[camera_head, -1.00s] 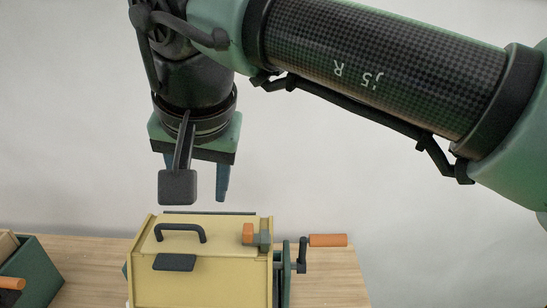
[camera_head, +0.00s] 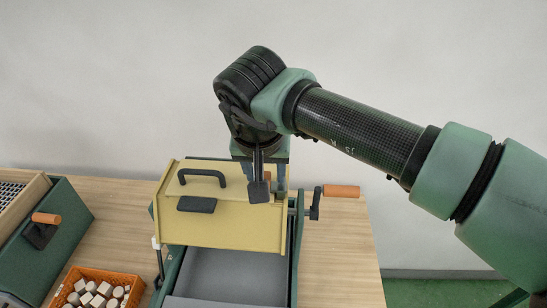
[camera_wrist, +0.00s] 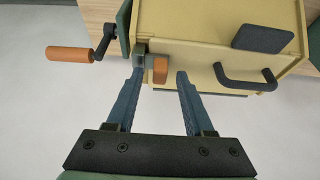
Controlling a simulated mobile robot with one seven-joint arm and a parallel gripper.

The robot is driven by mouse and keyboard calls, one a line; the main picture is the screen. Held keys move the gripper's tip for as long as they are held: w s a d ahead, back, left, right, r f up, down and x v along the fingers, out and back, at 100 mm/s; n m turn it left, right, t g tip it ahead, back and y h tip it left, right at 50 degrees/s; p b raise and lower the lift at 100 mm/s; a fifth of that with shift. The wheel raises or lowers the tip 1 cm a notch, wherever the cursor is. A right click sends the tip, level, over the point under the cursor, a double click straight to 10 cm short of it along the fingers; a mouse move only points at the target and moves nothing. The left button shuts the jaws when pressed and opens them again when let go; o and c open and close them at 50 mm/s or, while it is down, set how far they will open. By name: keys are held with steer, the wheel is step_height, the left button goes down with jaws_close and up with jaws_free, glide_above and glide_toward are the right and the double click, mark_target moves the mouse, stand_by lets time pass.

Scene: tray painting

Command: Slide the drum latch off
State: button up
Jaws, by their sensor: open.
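The yellow drum box (camera_head: 221,233) stands on the table with a black handle (camera_head: 203,174) and a dark plate (camera_head: 197,204) on its lid. The drum latch, an orange tab (camera_wrist: 160,69) beside a grey-green block (camera_wrist: 140,58), sits at the lid's crank-side end. My gripper (camera_wrist: 160,73) is open, pointing at the latch. In the wrist view the orange tab shows between the two fingertips, and the left fingertip is close to the grey block; I cannot tell whether they touch. In the head view my gripper (camera_head: 271,188) hides most of the latch.
A crank with an orange grip (camera_head: 341,191) sticks out right of the drum. A grey tray (camera_head: 228,275) lies in front of it. An orange basket of pale pieces (camera_head: 103,275) and a green box (camera_head: 55,235) stand left. The table's right side is clear.

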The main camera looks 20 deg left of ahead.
steer(key=shift+f, duration=0.15)
steer(key=shift+c, duration=0.3)
jaws_close()
